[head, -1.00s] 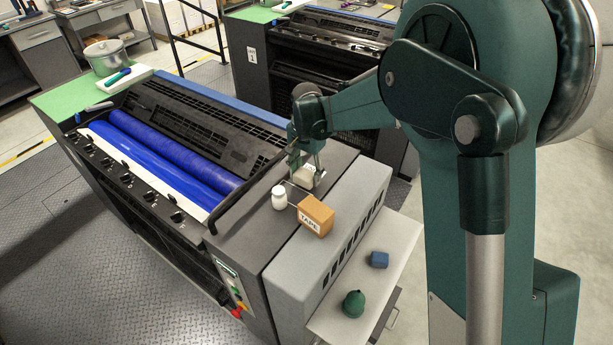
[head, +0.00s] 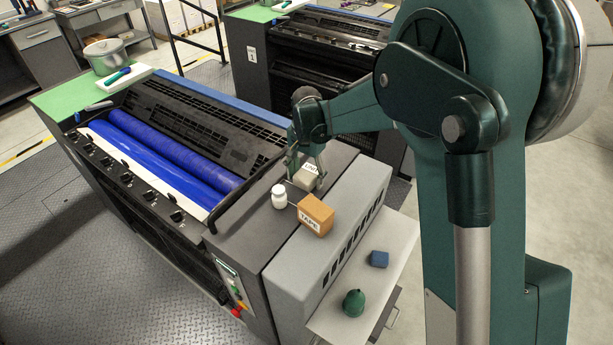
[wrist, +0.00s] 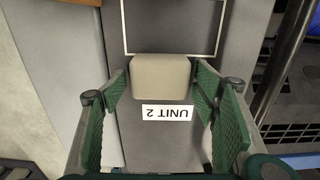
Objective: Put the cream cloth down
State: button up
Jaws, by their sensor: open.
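The cream cloth (head: 306,180) is a small, block-like folded pad on the grey top of the press end. In the wrist view the cloth (wrist: 160,78) lies between my two green fingers, with space on both sides. My gripper (head: 307,175) is open around it, low over the press top; it also shows in the wrist view (wrist: 162,84). A thin white outline (wrist: 172,54) is drawn on the top, and the cloth sits at one edge of it. A "UNIT 2" label (wrist: 167,112) is beside the cloth.
A white bottle (head: 279,197) and an orange TAPE box (head: 316,215) stand close to my gripper. A blue block (head: 379,259) and a dark green rounded object (head: 353,303) lie on the side shelf (head: 399,240). A black bar (head: 240,195) runs beside the blue rollers.

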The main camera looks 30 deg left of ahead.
aim_at(309, 175)
jog(key=shift+r, duration=0.1)
notch_tip(309, 175, up, 12)
dwell(0.8)
dwell(0.5)
jog(key=shift+r, duration=0.1)
jog(key=d+r+t, duration=0.1)
jog(key=d+r, duration=0.4)
jog(key=d, duration=0.8)
jog(key=d+r+t+y, duration=0.1)
jog(key=d+r, duration=0.3)
jog(key=d, duration=0.8)
jog(key=d+r+t, duration=0.1)
jog(key=d+r, duration=0.4)
jog(key=d, duration=0.8)
jog(key=s+d+f+t, duration=0.1)
jog(key=s+d, duration=0.5)
jog(key=d, duration=0.3)
jog(key=s+d+f+t, duration=0.1)
jog(key=s+d+f, duration=0.1)
jog(key=s+d, duration=0.4)
jog(key=s+d+f+t+h, duration=0.1)
jog(key=s+d, duration=0.5)
jog(key=d, duration=0.7)
jog(key=shift+f+t, duration=0.2)
jog(key=shift+t, duration=0.4)
